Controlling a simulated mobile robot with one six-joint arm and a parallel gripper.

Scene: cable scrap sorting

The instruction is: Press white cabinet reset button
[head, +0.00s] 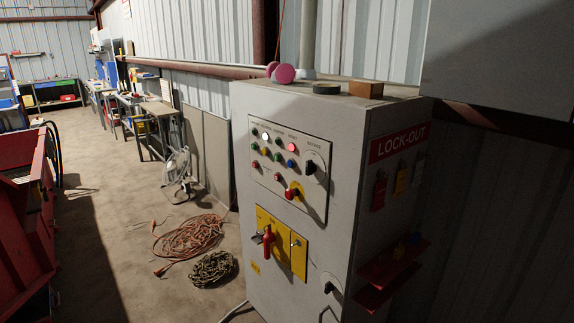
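A light grey-white control cabinet (345,140) stands right of centre, its front facing left of the camera. Its button panel (318,203) is in the upper part of the front. A small white round button or lamp (265,136) is in the top row, and a pink-red one (291,147) looks lit. Green buttons (265,152) and a blue button (290,163) sit below, with red ones (277,177) lower. The small labels are too small to read surely, so I cannot tell which is reset. My gripper is not in view.
A black rotary knob (310,167), a red-and-yellow switch (293,193) and a red handle on a yellow plate (268,245) protrude from the front. An orange cable coil (190,238) and a chain pile (213,268) lie on the floor left. Concrete floor is open beyond.

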